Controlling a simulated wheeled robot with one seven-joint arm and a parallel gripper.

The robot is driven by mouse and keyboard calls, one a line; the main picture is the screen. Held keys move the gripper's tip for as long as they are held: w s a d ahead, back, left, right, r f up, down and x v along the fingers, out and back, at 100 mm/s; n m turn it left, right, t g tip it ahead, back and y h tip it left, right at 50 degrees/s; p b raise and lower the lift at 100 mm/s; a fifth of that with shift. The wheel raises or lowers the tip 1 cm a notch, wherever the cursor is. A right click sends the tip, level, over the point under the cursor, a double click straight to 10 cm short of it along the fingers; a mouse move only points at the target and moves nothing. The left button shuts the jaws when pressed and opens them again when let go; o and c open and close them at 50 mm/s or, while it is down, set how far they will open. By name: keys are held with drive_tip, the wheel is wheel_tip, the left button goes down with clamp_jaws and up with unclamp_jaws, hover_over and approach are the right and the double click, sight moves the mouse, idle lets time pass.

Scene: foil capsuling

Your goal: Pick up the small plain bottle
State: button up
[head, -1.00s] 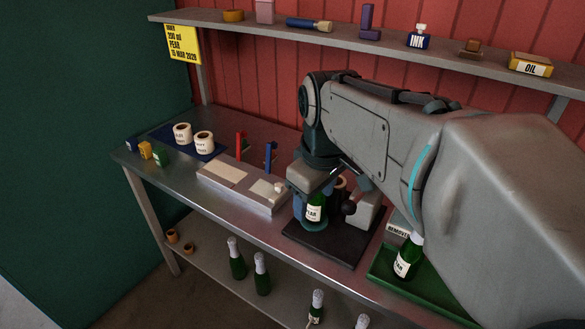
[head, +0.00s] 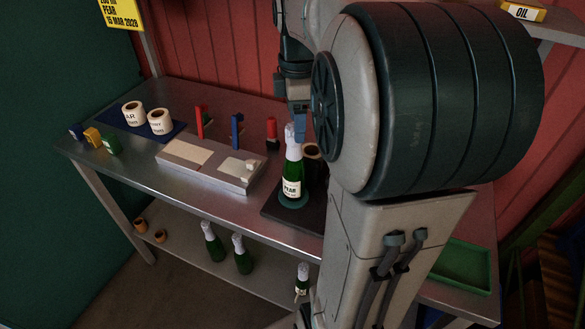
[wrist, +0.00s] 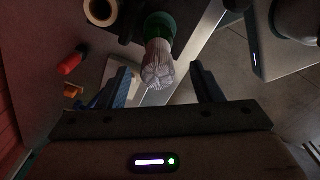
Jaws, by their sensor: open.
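Two green bottles without visible labels, a left one (head: 213,243) and a right one (head: 242,254), stand on the lower shelf in the head view. I cannot tell which is the small one. A bottle with a PEAR label (head: 291,178) and pale foil top stands upright on a round base on the bench. My gripper (head: 300,125) is just above and behind that bottle's top, partly hidden by my arm. In the wrist view my gripper (wrist: 161,75) is open and empty, with the foil-topped bottle (wrist: 158,62) showing between and beyond its fingers.
Another bottle (head: 302,284) with a label stands on the lower shelf near my arm. The bench (head: 215,205) carries paper rolls (head: 160,121), a grey block (head: 205,165) and red and blue uprights. A green tray (head: 468,252) is at right, partly hidden.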

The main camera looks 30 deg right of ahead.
sight(293, 145)
drive_tip(key=f, duration=0.4)
drive_tip(key=f+p, duration=0.1)
drive_tip(key=f, duration=0.2)
drive_tip(key=shift+w+a+f, duration=0.1)
drive_tip(key=shift+w+a, duration=0.15)
drive_tip(key=shift+a, duration=0.05)
clamp_jaws()
